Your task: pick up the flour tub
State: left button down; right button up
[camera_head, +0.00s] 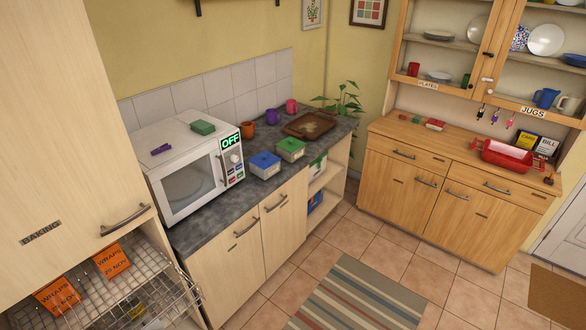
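Two square tubs stand on the dark counter (222,225) to the right of the microwave. One tub has a blue lid (264,160), and the one behind it to the right has a green lid (291,145). Each has a pale body; any writing is too small to read, so I cannot tell which is the flour tub. More green and blue containers show partly on the open shelves below the counter (315,200). Neither of my grippers is in view.
A white microwave (180,150) reading OFF carries a green block and a purple item. Mugs, a brown tray (310,125) and a plant (343,100) fill the counter's far end. A wooden dresser (450,190) stands right. A striped rug (355,298) lies on open tiled floor.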

aim_at(265, 175)
jog(key=z, duration=0.55)
jog(key=i, duration=2.8)
jog(key=u, duration=2.7)
